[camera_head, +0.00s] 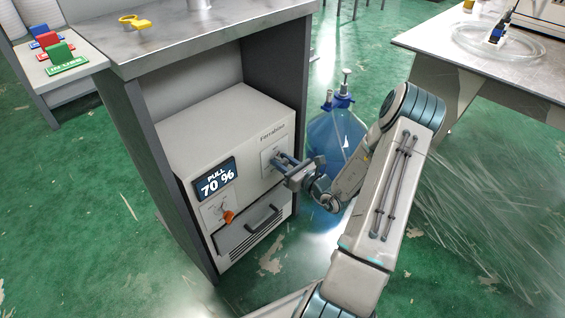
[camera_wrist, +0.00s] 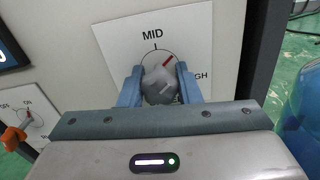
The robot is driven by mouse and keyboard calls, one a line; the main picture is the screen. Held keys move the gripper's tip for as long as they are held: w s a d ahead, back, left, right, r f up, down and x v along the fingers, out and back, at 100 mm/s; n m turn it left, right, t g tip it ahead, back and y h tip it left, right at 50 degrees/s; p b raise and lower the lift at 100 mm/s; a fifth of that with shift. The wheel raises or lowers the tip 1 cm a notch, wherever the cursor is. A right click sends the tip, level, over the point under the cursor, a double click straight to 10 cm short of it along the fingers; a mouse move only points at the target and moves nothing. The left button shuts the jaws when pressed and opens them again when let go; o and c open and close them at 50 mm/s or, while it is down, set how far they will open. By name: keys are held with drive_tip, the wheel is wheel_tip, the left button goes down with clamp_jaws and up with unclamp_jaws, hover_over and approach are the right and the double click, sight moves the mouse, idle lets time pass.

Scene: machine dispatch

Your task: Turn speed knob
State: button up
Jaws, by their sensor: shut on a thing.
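The speed knob (camera_wrist: 160,84) is a grey faceted knob with a red pointer mark, on a white plate (camera_wrist: 190,40) labelled MID at the top and a partly hidden word ending in GH at the right. The red mark points up and right, between these two labels. My gripper (camera_wrist: 159,88) has its two blue fingers on either side of the knob and is shut on it. In the head view, my gripper (camera_head: 277,162) reaches the right part of the machine's front (camera_head: 240,150); the knob itself is mostly hidden there.
The machine stands under a metal bench (camera_head: 190,40). A large blue bottle (camera_head: 325,140) stands behind my arm.

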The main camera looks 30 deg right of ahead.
drive_tip(key=shift+m+p, duration=0.3)
drive_tip(key=shift+p, duration=0.45)
drive_tip(key=o, duration=1)
drive_tip(key=shift+c, duration=0.2)
drive_tip(key=shift+s, duration=0.1)
drive_tip(key=p+v, duration=0.3)
drive_tip(key=v, duration=1)
drive_tip(key=shift+s+p, duration=0.3)
drive_tip(key=shift+s, duration=0.05)
drive_tip(key=shift+d, duration=0.1)
